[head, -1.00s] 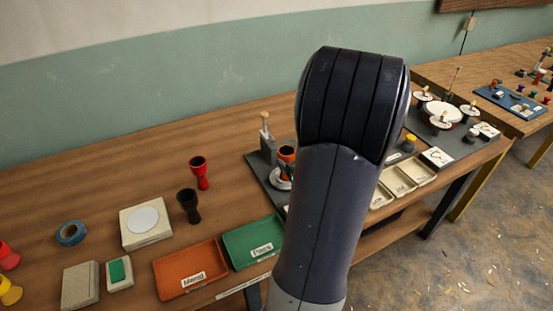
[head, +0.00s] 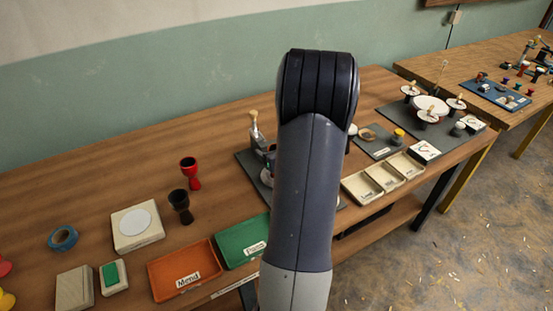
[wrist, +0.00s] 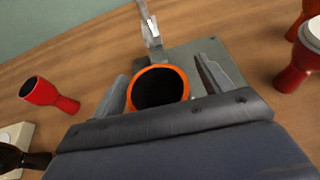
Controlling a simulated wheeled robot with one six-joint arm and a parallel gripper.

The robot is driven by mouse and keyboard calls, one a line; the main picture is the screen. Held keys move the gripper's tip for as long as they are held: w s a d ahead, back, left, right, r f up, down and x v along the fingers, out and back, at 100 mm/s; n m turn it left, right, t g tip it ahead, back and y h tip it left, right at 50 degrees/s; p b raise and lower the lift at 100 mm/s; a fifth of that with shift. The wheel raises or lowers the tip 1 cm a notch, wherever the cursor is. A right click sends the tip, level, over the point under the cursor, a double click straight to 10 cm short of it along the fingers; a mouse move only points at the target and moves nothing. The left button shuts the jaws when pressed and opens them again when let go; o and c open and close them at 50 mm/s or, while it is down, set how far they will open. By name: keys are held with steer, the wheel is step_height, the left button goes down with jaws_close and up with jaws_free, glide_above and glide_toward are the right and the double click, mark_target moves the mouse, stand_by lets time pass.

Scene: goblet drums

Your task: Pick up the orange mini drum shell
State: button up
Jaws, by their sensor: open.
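The orange mini drum shell (wrist: 159,70) shows in the wrist view as an orange rim around a dark hollow, mouth toward the camera. My gripper (wrist: 165,85) is open, with one finger to the left of the shell and one to the right. I cannot tell whether either finger touches it. The shell's lower part is hidden behind the dark gripper body. In the head view my arm hides the shell and my gripper.
A grey plate (wrist: 205,55) with a metal upright (wrist: 150,30) lies beyond the shell. Red goblet drums stand left (wrist: 48,93) and right (wrist: 293,75). The head view shows a black goblet (head: 180,205), an orange tray (head: 185,268) and a green tray (head: 240,240).

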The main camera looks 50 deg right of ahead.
steer(key=c, duration=1.1)
steer(key=shift+r, duration=0.1)
steer(key=shift+c, duration=0.2)
